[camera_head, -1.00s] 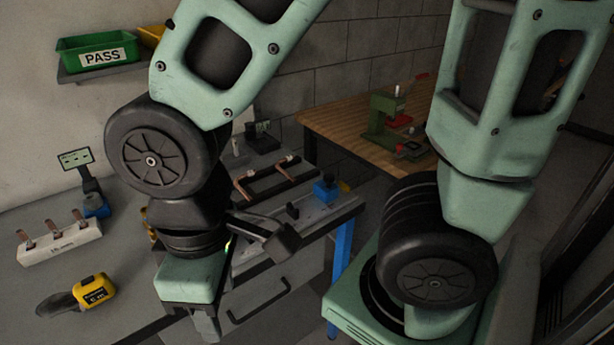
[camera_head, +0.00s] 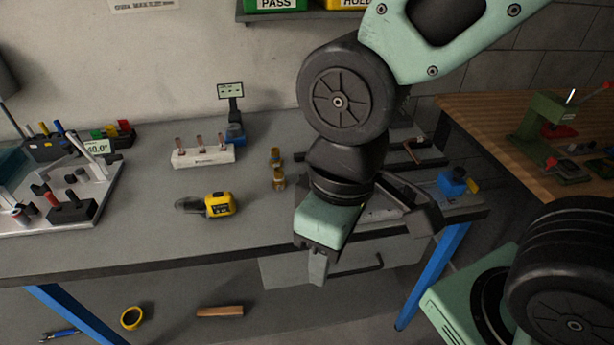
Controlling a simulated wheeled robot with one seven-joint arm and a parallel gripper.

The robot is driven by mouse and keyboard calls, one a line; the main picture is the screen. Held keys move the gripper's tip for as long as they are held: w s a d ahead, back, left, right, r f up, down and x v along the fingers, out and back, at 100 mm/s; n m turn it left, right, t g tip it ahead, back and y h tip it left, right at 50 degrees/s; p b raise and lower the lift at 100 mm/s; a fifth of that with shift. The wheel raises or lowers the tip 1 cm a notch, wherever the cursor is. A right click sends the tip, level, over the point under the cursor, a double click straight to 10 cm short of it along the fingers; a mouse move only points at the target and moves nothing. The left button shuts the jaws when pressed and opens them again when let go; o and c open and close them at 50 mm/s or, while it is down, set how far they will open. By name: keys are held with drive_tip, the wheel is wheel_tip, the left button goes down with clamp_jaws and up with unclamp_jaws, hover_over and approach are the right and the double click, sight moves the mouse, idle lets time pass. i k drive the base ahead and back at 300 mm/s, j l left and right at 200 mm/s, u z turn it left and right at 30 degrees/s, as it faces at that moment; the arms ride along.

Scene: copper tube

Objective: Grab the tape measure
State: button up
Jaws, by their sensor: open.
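The yellow and black tape measure (camera_head: 220,205) lies on the grey workbench (camera_head: 130,235), left of my arm. A dark, flat object (camera_head: 190,205) lies against its left side; I cannot tell what it is. My gripper (camera_head: 318,268) points down at the bench's front edge, to the right of the tape measure and clearly apart from it. One finger shows below the green gripper body. The gripper is open, with nothing seen between its fingers.
A white block with copper pieces (camera_head: 203,155) stands behind the tape measure. Small brass parts (camera_head: 278,180) stand between it and my arm. A fixture plate (camera_head: 60,205) fills the bench's left side. A yellow tape roll (camera_head: 131,318) lies below the bench.

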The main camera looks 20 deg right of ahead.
sight(220, 203)
drive_tip(key=i+j, duration=0.15)
drive_tip(key=j, duration=0.25)
drive_tip(key=i+j, duration=0.1)
drive_tip(key=j, duration=0.3)
drive_tip(key=i+j, duration=0.15)
drive_tip(key=j, duration=0.2)
drive_tip(key=i+j+u, duration=0.1)
drive_tip(key=j, duration=0.3)
